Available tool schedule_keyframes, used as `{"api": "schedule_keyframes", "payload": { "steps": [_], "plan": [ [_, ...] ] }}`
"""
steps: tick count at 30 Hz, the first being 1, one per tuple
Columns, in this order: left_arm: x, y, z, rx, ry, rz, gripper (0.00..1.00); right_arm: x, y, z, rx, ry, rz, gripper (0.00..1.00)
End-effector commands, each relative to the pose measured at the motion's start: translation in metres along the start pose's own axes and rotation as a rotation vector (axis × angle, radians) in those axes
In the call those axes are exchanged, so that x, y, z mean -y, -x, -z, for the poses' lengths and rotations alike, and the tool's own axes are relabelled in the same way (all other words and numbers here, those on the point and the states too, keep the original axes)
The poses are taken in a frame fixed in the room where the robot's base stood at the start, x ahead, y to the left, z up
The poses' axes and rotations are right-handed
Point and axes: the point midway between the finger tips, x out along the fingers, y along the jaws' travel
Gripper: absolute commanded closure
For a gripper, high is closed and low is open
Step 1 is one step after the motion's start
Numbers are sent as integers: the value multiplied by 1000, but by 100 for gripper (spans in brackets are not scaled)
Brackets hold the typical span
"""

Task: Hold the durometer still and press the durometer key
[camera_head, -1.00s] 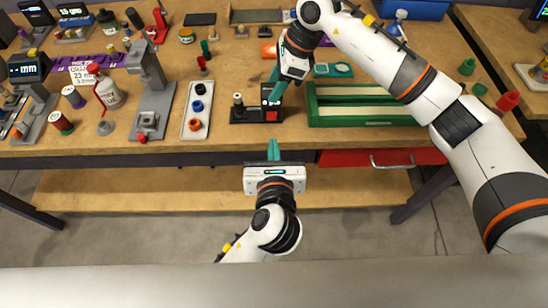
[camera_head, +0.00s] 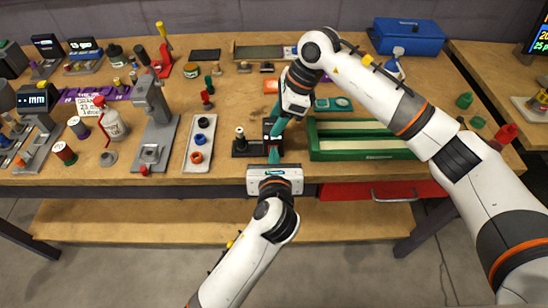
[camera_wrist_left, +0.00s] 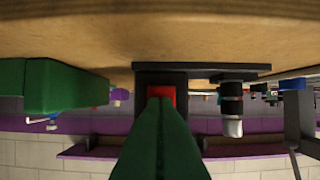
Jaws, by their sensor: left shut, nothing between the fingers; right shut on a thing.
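The durometer (camera_head: 242,152) is a small black unit with a low base and a short post, standing near the front edge of the bench. My right gripper (camera_head: 277,127) is shut on its block from above. In the left wrist view, which is upside down, the durometer's base (camera_wrist_left: 205,70) shows with its post and a red key (camera_wrist_left: 163,94) on the block. My left gripper (camera_head: 273,152) is shut and empty, at the front of the block. Its green fingertips (camera_wrist_left: 160,104) overlap the red key's lower part in that view; I cannot tell whether they touch.
A green box (camera_head: 365,156) stands right of the durometer. A white tray with rings (camera_head: 189,160) and a grey press stand (camera_head: 156,135) are to the left. A red drawer (camera_head: 345,192) is under the bench edge. Several small items lie behind.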

Motion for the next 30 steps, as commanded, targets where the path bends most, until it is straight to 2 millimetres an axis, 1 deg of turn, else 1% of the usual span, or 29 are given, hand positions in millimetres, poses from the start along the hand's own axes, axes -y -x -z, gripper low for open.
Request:
{"api": "schedule_keyframes", "payload": {
  "steps": [1,3,5,13,17,20,23,27,30],
  "plan": [
    [0,-6,3,-4,-2,0,100,1,-2,-1,3,-1,4,100],
    [0,-12,5,-4,-3,1,100,1,-2,-1,4,-1,6,100],
    [1,-14,5,-3,-2,1,100,2,-2,-1,3,0,9,100],
    [2,-14,5,-3,-2,6,100,5,-4,0,4,3,17,100],
    [2,-7,2,-2,-3,6,100,6,-5,0,4,4,18,100],
    [1,8,-3,-1,-2,2,100,5,-5,0,4,3,18,100],
    [-1,30,-10,2,-2,-3,100,5,-5,0,4,1,17,100],
    [-2,64,-9,1,1,-5,100,4,-5,-1,5,0,15,100],
    [-2,86,-10,3,0,-5,100,4,-5,-2,6,-1,14,100]
  ]
}}
